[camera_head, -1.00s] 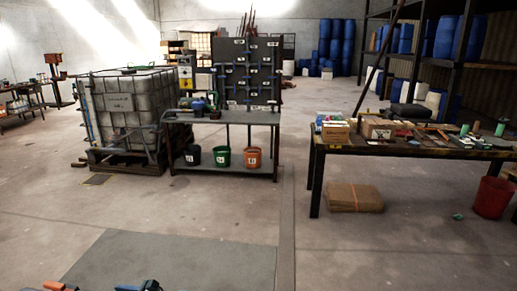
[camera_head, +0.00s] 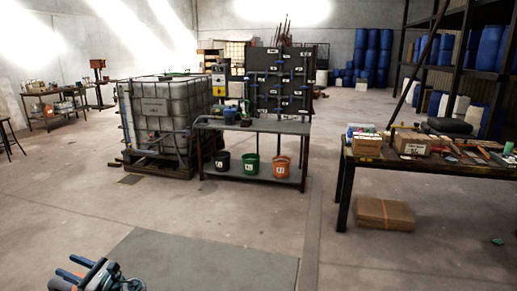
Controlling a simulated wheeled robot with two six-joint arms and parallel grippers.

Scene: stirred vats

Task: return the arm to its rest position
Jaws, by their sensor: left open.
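My left gripper (camera_head: 88,272) shows at the bottom left of the head view, low over the bare floor. Its two blue-tipped fingers stand apart with nothing seen between them. Part of my left arm shows beside it at the bottom edge. The gripper is well away from the tables and touches nothing that I can see. My right gripper is outside the view.
A caged white tank (camera_head: 165,118) stands left of a metal bench (camera_head: 270,126) with several buckets on its lower shelf. A cluttered table (camera_head: 375,163) is at the right, with a cardboard stack (camera_head: 385,213) below. The foreground floor (camera_head: 210,258) is clear.

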